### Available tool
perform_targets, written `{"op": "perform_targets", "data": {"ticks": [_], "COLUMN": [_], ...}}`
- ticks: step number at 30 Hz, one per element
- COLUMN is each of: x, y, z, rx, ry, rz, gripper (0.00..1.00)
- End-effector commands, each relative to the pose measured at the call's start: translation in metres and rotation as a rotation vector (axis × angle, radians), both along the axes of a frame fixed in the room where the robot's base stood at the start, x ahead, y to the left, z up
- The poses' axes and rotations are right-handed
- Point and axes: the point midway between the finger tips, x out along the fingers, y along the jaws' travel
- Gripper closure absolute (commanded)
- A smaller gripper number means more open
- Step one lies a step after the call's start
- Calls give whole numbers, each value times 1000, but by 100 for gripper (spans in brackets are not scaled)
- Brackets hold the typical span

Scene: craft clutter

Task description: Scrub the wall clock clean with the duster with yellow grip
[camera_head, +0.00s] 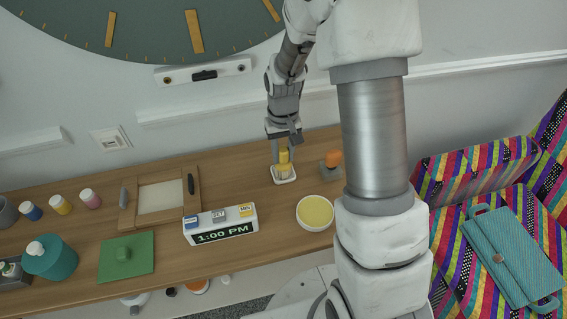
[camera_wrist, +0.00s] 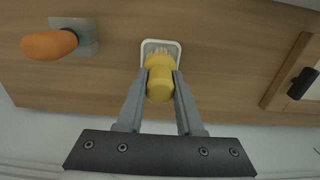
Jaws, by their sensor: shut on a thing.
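The wall clock (camera_head: 130,24) is a large dark grey-green dial with tan hour marks, high on the wall at the upper left of the head view; only its lower part shows. The duster with yellow grip (camera_head: 284,158) stands upright in a small white tray (camera_head: 284,180) on the wooden table. My gripper (camera_head: 286,148) reaches down over it. In the wrist view my gripper (camera_wrist: 160,88) is shut on the yellow grip (camera_wrist: 160,82), one finger on each side. The duster's pale lower end partly shows above the grip, in the white tray (camera_wrist: 160,44).
A tool with an orange handle (camera_head: 332,158) stands right of the tray. A yellow-topped round dish (camera_head: 315,213), a digital clock (camera_head: 221,224) and a wooden frame (camera_head: 160,198) are nearby. A white wall bracket (camera_head: 203,73) sits below the wall clock.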

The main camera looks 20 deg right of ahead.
Motion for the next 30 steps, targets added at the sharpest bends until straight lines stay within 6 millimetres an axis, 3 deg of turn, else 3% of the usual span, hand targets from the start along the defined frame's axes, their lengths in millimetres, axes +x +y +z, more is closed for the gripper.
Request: {"op": "perform_targets", "data": {"ticks": [15, 26, 30], "x": [0, 0, -12], "y": [0, 0, 0], "z": [39, 40, 38], "rx": [0, 0, 0], "ry": [-1, 0, 1], "rz": [0, 0, 0], "gripper": [100, 100, 100]}}
